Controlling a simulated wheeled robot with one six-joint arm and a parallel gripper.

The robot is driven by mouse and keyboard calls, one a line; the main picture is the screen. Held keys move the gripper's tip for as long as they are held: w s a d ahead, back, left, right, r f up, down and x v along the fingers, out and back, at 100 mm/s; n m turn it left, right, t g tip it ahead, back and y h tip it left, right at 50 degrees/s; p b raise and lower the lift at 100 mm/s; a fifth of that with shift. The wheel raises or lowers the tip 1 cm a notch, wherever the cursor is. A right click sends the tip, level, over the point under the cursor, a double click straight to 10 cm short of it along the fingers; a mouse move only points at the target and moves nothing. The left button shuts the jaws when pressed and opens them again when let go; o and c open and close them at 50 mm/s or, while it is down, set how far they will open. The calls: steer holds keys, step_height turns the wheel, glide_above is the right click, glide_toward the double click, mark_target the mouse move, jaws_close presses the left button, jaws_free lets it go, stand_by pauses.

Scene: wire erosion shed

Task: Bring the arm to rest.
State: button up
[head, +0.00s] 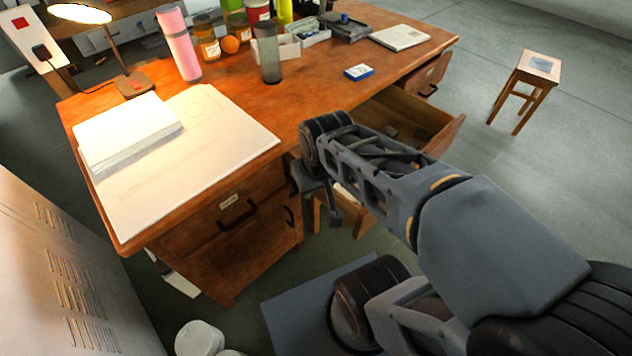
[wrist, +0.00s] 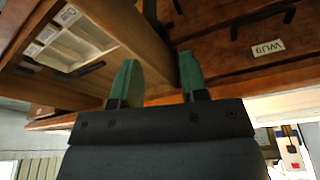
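My arm reaches from the lower right of the head view to the front of the wooden desk (head: 240,85). My gripper (wrist: 158,80) shows in the wrist view with its two green fingers apart and nothing visible held between them. Wood of the desk and an open drawer lies behind and above the fingers; I cannot tell whether they touch it. In the head view the wrist hangs in front of the desk, below its top, and the fingertips are not clear. The open wooden drawer (head: 440,137) sticks out beside the arm.
On the desk are a white paper stack (head: 125,130), a large sheet (head: 225,140), a pink cylinder (head: 179,45), a grey cup (head: 268,55) and a blue box (head: 359,72). A stool (head: 539,65) stands right on open floor. A locker (head: 60,270) stands at the left.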

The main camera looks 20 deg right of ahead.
steer(key=w+p+v, duration=0.3)
steer(key=p+v, duration=0.9)
steer(key=w+r+p+v, duration=0.1)
steer(key=w+p+v, duration=0.2)
steer(key=p+v, duration=0.8)
steer(key=shift+s+a+r+t+p, duration=0.25)
steer(key=shift+r+t+p, duration=0.15)
steer(key=shift+r, duration=0.55)
